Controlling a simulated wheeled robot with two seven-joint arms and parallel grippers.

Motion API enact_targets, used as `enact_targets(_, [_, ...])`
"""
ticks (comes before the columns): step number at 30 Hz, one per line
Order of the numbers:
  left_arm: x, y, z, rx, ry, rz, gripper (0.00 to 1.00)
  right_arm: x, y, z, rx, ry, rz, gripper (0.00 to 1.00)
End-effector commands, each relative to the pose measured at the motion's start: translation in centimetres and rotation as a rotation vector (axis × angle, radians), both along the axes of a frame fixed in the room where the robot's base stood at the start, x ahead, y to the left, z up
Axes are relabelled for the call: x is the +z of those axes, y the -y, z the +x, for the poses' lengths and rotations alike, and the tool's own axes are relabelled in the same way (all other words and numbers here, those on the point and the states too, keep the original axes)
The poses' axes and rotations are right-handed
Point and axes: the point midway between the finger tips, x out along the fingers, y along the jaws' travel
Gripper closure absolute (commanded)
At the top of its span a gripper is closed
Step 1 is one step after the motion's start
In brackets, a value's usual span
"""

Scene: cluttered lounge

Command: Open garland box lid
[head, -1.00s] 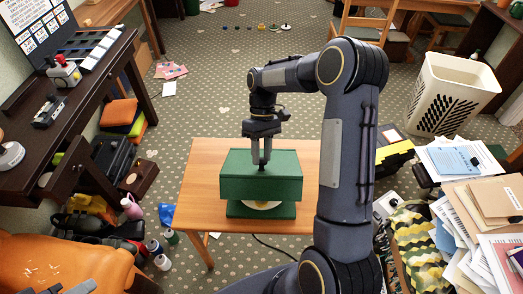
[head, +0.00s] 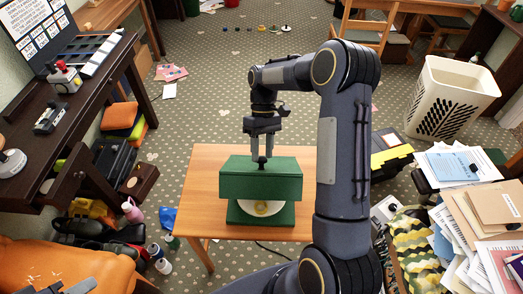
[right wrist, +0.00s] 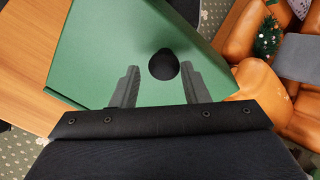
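The green garland box (head: 284,216) stands on a small wooden table (head: 206,190). Its deep green lid (head: 240,187) sits raised at the front, and a pale disc with a yellow ring (head: 262,208) shows below it. A black knob (right wrist: 163,64) stands out from the lid. My right gripper (head: 262,160) is above the lid. In the right wrist view its fingers (right wrist: 160,72) are either side of the knob, close around it; contact on the left side is hard to tell.
An orange chair (head: 60,262) stands at lower left, below a dark desk (head: 100,95). Paper piles (head: 480,215) and a white basket (head: 452,95) are at right. Bottles (head: 163,265) lie near the table's left. Carpet beyond the table is mostly clear.

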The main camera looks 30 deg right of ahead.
Motion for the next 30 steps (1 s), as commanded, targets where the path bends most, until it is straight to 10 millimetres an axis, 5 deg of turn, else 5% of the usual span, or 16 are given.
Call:
enact_targets(13, [-0.1,0.0,0.0,0.0,0.0,0.0,0.64,0.5,0.0,0.2,0.002,-0.005,0.005,0.47])
enact_targets(30, [-0.6,0.0,0.0,0.0,0.0,0.0,0.64,6.4,2.2,3.7,0.001,-0.005,0.003,0.47])
